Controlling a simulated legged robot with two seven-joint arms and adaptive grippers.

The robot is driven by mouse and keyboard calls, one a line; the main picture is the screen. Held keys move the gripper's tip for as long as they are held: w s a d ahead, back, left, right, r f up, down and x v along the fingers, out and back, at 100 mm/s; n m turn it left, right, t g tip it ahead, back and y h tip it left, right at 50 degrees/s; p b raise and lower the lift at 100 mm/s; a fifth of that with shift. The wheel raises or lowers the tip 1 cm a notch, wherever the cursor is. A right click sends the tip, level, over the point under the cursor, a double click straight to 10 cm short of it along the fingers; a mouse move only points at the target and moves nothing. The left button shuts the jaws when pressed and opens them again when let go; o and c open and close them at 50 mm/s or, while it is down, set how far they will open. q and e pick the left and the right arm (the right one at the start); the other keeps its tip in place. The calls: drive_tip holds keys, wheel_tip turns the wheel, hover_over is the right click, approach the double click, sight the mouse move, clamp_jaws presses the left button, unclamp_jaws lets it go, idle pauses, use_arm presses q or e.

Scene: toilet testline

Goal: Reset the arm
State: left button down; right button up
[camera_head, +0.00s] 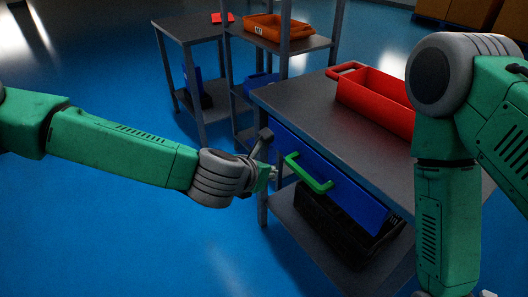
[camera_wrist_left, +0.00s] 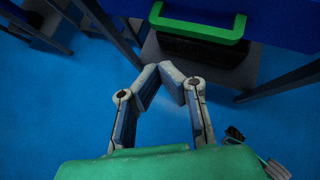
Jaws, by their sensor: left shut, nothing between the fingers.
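My left arm reaches in from the left in the head view. Its gripper (camera_head: 270,174) is beside the near left corner of the workbench, just left of the green handle (camera_head: 308,173). In the left wrist view the gripper's two fingers (camera_wrist_left: 170,71) meet at the tips with nothing between them. The green handle (camera_wrist_left: 197,30) is ahead of the fingertips there, with a visible gap. The handle sits on the blue drawer front (camera_head: 340,185).
The grey workbench (camera_head: 305,100) carries a red bin (camera_head: 375,97). A black crate (camera_head: 335,220) sits on its lower shelf. Behind stand a rack with an orange tray (camera_head: 275,28) and a small side table (camera_head: 190,29). Blue floor (camera_head: 90,210) is clear at the left.

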use_arm(q)
drive_tip(key=s+a+f+m+g+y, duration=0.1)
drive_tip(key=s+a+f+m+g, duration=0.1)
drive_tip(key=s+a+f+m, duration=0.5)
drive_tip(key=s+a+f+m+g, duration=0.2)
drive_tip(key=s+a+f+m, duration=0.2)
drive_tip(key=s+f+m, duration=0.55)
drive_tip(key=s+a+f+m+g+y, duration=0.1)
drive_tip(key=s+a+m+g+y, duration=0.1)
drive_tip(key=s+a+m, duration=0.4)
drive_tip(key=s+a+f+m+g+y, duration=0.2)
drive_tip(key=s+a+m, duration=0.5)
drive_tip(key=a, duration=0.9)
drive_tip(key=shift+s+f+y, duration=0.3)
drive_tip(key=shift+s, duration=0.75)
